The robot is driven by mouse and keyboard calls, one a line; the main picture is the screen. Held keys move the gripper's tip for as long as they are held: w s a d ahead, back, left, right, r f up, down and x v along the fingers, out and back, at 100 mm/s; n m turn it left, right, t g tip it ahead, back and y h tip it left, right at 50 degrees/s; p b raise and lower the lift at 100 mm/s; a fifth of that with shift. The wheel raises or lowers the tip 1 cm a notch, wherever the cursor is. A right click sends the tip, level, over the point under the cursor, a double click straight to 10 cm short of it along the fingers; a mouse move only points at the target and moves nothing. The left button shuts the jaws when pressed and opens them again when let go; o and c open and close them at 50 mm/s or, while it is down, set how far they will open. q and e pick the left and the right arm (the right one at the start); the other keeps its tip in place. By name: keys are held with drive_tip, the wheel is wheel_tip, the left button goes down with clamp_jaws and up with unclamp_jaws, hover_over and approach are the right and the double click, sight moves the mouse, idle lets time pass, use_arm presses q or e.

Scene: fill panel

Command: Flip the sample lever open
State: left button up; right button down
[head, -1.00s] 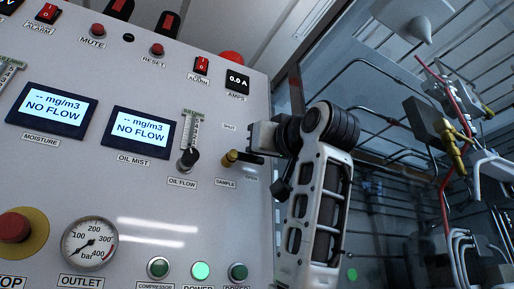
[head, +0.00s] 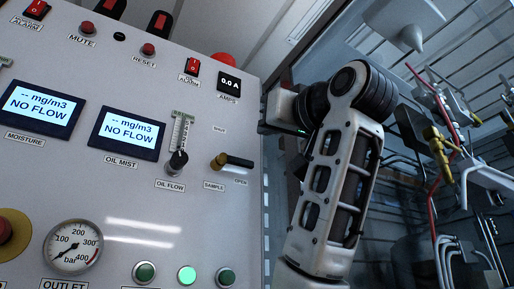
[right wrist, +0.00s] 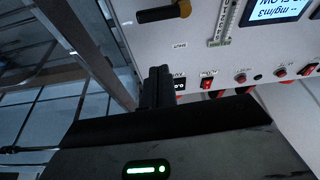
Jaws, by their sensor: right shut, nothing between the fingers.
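The sample lever has a brass hub (head: 218,162) and a black handle (head: 240,162) on the panel's right side. The handle points right, just above the "OPEN" label (head: 240,182); the "SHUT" label (head: 220,129) is above the hub. My right gripper (head: 262,128) is shut and empty, up and right of the handle's tip, with a gap between them. In the right wrist view its closed black fingers (right wrist: 158,88) show below the lever's handle (right wrist: 156,14), apart from it. My left gripper is not in view.
The oil flow knob (head: 177,162) sits left of the lever. Two "NO FLOW" screens, an outlet gauge (head: 73,247) and lit buttons fill the panel. Pipes and brass fittings (head: 438,150) stand at the right behind my right arm.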

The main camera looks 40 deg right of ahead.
drive_tip(key=shift+v, duration=1.05)
drive_tip(key=shift+a, duration=0.1)
